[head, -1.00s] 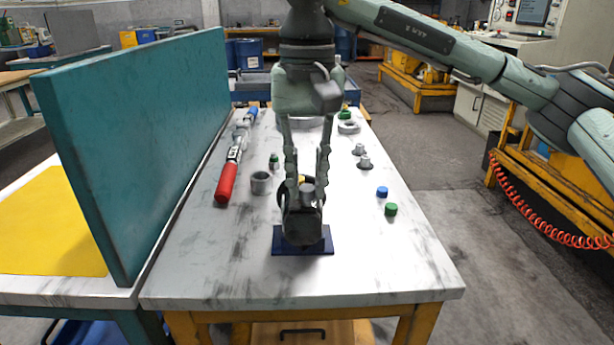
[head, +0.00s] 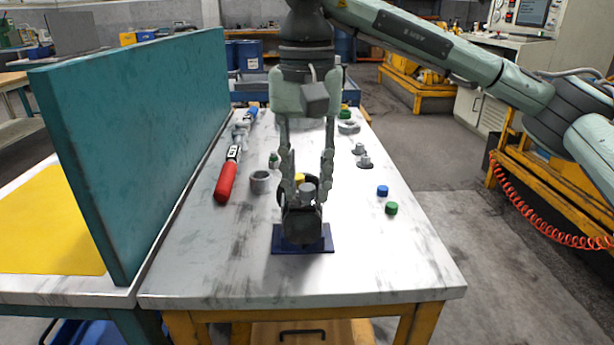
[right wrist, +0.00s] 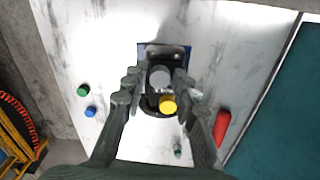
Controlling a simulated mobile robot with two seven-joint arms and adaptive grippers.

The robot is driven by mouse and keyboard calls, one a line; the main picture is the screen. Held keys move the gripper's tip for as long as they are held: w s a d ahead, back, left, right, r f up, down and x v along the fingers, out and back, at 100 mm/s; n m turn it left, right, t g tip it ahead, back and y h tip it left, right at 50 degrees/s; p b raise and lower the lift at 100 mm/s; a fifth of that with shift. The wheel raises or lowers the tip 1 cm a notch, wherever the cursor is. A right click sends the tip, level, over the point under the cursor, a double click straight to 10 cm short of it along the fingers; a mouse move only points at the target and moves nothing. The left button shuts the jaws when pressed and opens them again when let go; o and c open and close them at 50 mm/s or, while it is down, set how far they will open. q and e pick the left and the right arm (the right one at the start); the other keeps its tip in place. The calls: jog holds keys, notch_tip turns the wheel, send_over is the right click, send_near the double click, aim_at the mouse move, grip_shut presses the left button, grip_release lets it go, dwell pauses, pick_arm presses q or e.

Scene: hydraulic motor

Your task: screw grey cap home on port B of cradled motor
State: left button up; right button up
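The dark motor (head: 302,228) sits on a blue cradle base (head: 284,248) near the table's front. A grey cap (head: 306,189) stands on top of the motor, and it also shows from above in the right wrist view (right wrist: 159,76). A yellow cap (right wrist: 168,105) sits beside it on the motor. My right gripper (head: 308,188) points down over the motor. Its fingers stand on both sides of the grey cap, with a gap visible in the right wrist view (right wrist: 157,80). How far the cap is threaded cannot be seen. My left gripper is not in view.
A teal panel (head: 140,140) stands along the table's left side. A red-handled tool (head: 226,180) and a grey ring (head: 260,181) lie left of the motor. Blue (head: 382,191) and green (head: 391,208) caps lie to the right. The table's front is clear.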

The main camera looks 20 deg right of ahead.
jog(key=shift+r, duration=0.2)
jog(key=shift+r+p, duration=0.3)
jog(key=shift+r, duration=0.15)
jog(key=n, duration=0.4)
jog(key=shift+f+b, duration=0.1)
jog(key=shift+b, duration=0.25)
jog(key=n, duration=0.3)
jog(key=shift+n, duration=0.4)
jog(key=shift+n+p, duration=0.3)
jog(key=shift+n, duration=0.9)
grip_shut()
jog(key=m, duration=0.5)
jog(key=shift+m, duration=0.4)
